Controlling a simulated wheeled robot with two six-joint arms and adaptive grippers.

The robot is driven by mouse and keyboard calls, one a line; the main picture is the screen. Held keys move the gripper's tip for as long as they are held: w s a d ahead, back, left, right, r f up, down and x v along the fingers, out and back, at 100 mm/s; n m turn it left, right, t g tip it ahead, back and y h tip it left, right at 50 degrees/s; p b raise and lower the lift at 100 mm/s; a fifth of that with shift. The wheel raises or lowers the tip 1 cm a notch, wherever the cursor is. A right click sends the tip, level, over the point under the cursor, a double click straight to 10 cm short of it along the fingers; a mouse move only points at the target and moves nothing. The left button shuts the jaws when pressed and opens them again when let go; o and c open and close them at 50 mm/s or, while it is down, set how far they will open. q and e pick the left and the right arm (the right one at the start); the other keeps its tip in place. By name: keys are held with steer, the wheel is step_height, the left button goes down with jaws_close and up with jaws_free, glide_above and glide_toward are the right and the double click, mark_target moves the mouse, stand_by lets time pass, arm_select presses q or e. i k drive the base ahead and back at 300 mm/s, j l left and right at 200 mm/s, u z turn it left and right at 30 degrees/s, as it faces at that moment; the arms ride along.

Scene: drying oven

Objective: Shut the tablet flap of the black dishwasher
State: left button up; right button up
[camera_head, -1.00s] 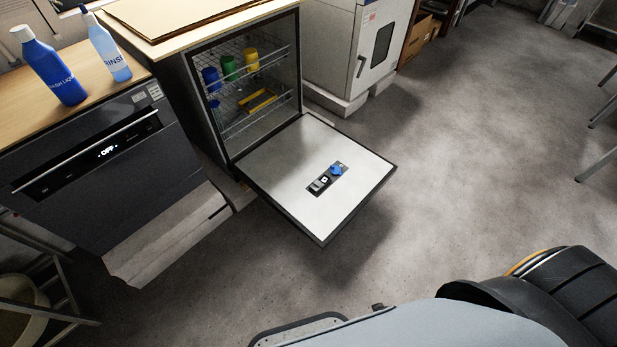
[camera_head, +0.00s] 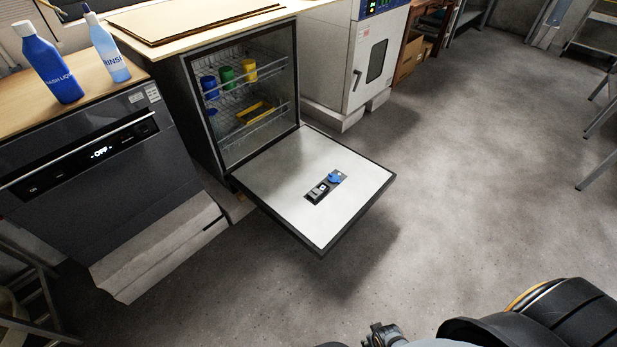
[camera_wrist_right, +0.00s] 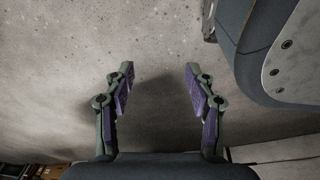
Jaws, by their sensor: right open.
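The black dishwasher (camera_head: 189,84) stands open, its door (camera_head: 270,185) folded down flat towards the room. A small dispenser panel (camera_head: 312,196) is set in the door's pale inner face. It has a dark tablet compartment with a light spot and a blue piece (camera_head: 335,178) at its far right end. The tablet flap is too small to make out, so I cannot tell its angle. My right gripper (camera_wrist_right: 158,85) is open and empty above bare floor in the right wrist view. My left gripper is not in view.
Inside the dishwasher are wire racks with cups (camera_head: 227,74) and a yellow item (camera_head: 250,111). A closed dark grey dishwasher (camera_head: 100,190) stands left, with two bottles (camera_head: 108,50) above. A white oven (camera_head: 345,60) stands behind. The floor (camera_head: 450,170) right of the door is clear.

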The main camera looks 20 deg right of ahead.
mark_target(314, 193)
steer(key=i+j, duration=0.15)
steer(key=j, duration=0.25)
steer(key=i+j+z, duration=0.15)
steer(key=j, duration=0.3)
steer(key=i+j, duration=0.1)
steer(key=j, duration=0.3)
steer(key=i+j+z, duration=0.15)
steer(key=j, duration=0.75)
steer(key=i+z, duration=0.05)
